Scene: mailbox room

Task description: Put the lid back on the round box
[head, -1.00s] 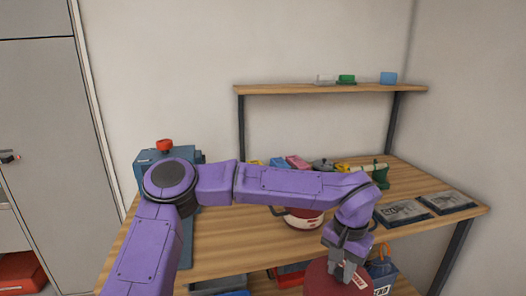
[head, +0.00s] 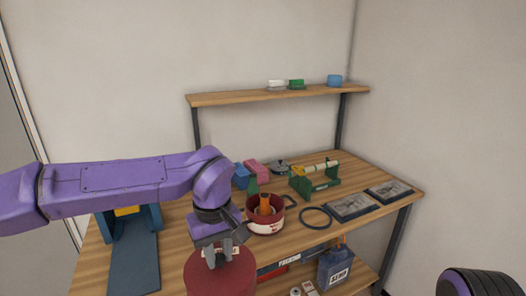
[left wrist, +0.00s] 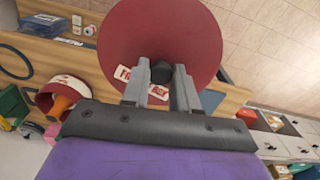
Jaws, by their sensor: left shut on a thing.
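My left gripper (head: 219,256) is shut on the knob of a dark red round lid (head: 220,280), holding it level in front of the table's front edge. In the left wrist view the fingers (left wrist: 160,88) clasp the dark knob on the lid (left wrist: 185,30), beside a white label. The round box (head: 265,226), red with a cream band, stands open on the table, right of and behind the lid. An orange object (head: 265,204) sticks up out of it. The box also shows in the left wrist view (left wrist: 46,101). My right gripper is not in view.
Right of the box lie a dark ring (head: 316,218) and two grey trays (head: 352,207). A green stand (head: 315,185) is behind them. A green bottle (head: 252,185) is just behind the box. A blue container (head: 335,268) sits on the lower shelf.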

